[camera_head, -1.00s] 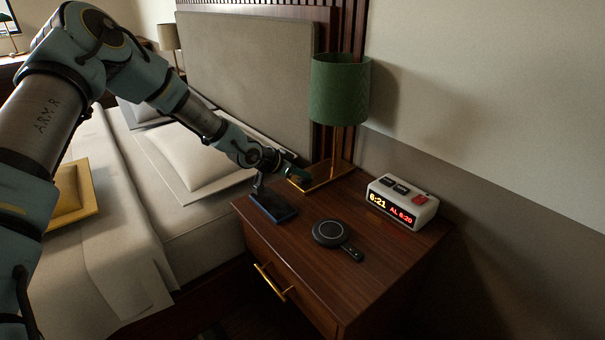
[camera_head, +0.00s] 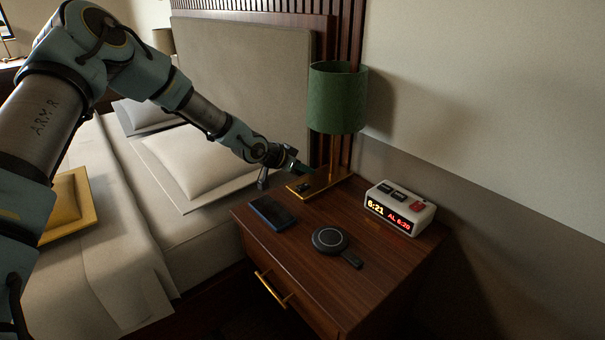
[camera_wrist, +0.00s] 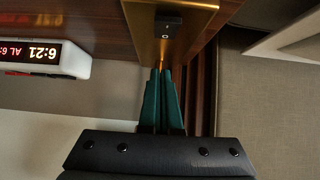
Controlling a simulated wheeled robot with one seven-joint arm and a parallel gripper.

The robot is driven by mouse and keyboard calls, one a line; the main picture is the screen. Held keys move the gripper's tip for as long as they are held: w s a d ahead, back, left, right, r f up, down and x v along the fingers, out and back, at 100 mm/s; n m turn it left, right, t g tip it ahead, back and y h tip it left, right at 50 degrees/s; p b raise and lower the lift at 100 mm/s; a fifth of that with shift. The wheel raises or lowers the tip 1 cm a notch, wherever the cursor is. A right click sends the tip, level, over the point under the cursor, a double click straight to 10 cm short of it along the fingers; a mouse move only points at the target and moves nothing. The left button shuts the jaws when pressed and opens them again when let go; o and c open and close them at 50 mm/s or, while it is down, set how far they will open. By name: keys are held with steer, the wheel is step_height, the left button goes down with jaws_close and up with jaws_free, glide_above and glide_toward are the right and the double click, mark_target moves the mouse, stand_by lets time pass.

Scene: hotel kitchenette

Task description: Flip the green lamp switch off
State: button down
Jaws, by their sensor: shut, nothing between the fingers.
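The lamp with a green shade (camera_head: 338,97) stands at the back of the nightstand on a flat brass base (camera_head: 322,184). A small black rocker switch (camera_head: 303,187) sits on that base; it also shows in the wrist view (camera_wrist: 167,25) with a white mark on its face. My gripper (camera_head: 304,170) is shut and empty, just behind and above the switch, near the lamp's stem. In the wrist view its teal fingers (camera_wrist: 162,72) are together, their tips over the brass base and apart from the switch.
On the wooden nightstand (camera_head: 290,249) are a dark phone-like slab (camera_head: 272,212), a round black charger (camera_head: 330,239) and a white alarm clock (camera_head: 400,207). The bed (camera_head: 150,210) lies left; the wall stands right.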

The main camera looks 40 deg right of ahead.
steer(key=a+r, duration=0.6)
steer(key=r, duration=0.3)
steer(key=shift+w, duration=0.15)
steer(key=w+a+r+n+t+y+p, duration=0.1)
steer(key=w+a+r+n+y+p, duration=0.15)
steer(key=a, duration=0.75)
steer(key=w+a+r+n+t+y+p, duration=0.1)
steer(key=w+a+r+n+y, duration=0.15)
steer(key=a, duration=0.75)
steer(key=w+a+r+n+t+y+p, duration=0.15)
steer(key=w+a, duration=0.25)
steer(key=a, duration=0.6)
steer(key=s+a+r+n+y+p, duration=0.2)
steer(key=s+a+r+n, duration=0.3)
steer(key=a, duration=0.7)
steer(key=s+a+r+n+g+y+p, duration=0.1)
steer(key=s+a+r+n+p, duration=0.2)
steer(key=a, duration=0.9)
step_height(320, 180, up, 2)
steer(key=s+n, duration=0.2)
steer(key=n, duration=0.1)
steer(key=shift+s+a+y+p, duration=0.35)
steer(key=shift+a+p, duration=0.05)
